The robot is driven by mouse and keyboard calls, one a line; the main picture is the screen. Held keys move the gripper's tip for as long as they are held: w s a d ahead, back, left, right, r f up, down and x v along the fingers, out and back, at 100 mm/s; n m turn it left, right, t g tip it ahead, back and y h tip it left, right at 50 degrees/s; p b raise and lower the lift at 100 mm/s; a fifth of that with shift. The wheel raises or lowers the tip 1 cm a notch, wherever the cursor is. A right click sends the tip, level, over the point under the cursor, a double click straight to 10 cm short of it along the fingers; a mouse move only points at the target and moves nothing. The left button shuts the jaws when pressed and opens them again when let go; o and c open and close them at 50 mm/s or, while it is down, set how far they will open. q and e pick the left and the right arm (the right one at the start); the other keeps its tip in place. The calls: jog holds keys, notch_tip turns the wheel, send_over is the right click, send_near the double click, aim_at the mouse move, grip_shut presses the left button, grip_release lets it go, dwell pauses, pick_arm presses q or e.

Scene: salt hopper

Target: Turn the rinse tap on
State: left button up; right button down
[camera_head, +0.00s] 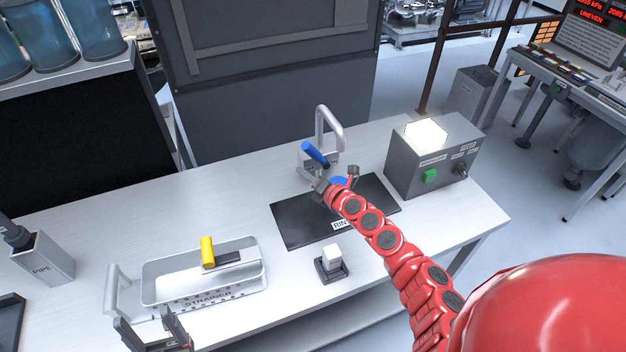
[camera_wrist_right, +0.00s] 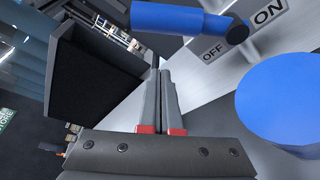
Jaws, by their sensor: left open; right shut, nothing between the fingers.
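The rinse tap (camera_head: 329,125) is a grey curved spout at the back of the table. Its blue lever (camera_head: 314,153) slants up to the left; it also shows at the top of the right wrist view (camera_wrist_right: 180,18), beside the OFF label (camera_wrist_right: 212,48), with the ON label (camera_wrist_right: 268,14) further right. My right gripper (camera_wrist_right: 161,75) is shut and empty, just in front of and below the lever, apart from it. A round blue thing (camera_wrist_right: 285,110) is close on its right, partly hidden in the head view. My left gripper (camera_head: 155,335) is open and empty at the front left.
A black rinse mat (camera_head: 290,222) lies under my right gripper. A grey box with a lit top and green button (camera_head: 430,176) stands to its right.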

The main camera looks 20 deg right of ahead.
aim_at(316, 156)
jog(key=w, duration=0.1)
jog(key=w+d+r+p, duration=0.1)
jog(key=w+d, duration=0.1)
jog(key=shift+d+r+p, duration=0.1)
jog(key=shift+r+p, duration=0.2)
jog(key=shift+p, duration=0.05)
